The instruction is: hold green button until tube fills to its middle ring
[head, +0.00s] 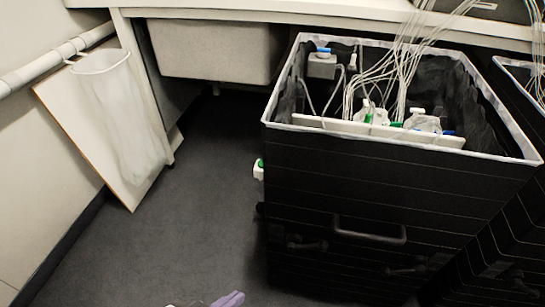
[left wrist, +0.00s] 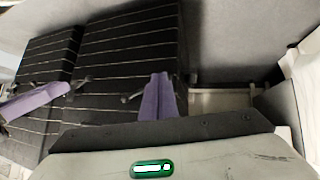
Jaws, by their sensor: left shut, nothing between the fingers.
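A small white object with a green top (head: 259,168) shows at the left side of the black crate; I cannot tell whether the green part is a button. Other small green parts (head: 366,116) show inside the crate among white pieces. I cannot make out a tube with rings. My left gripper (head: 232,299) is at the bottom edge of the head view, well short of the crate. In the left wrist view its purple fingers (left wrist: 160,95) are together and empty. Another purple finger part (left wrist: 38,100) at the left seems to be my right gripper, its jaws unclear.
The black fabric-lined crate (head: 400,190) holds white cables and a grey block with a blue top (head: 322,62). A bench (head: 350,12) runs above it. The dark floor (head: 190,220) between is clear.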

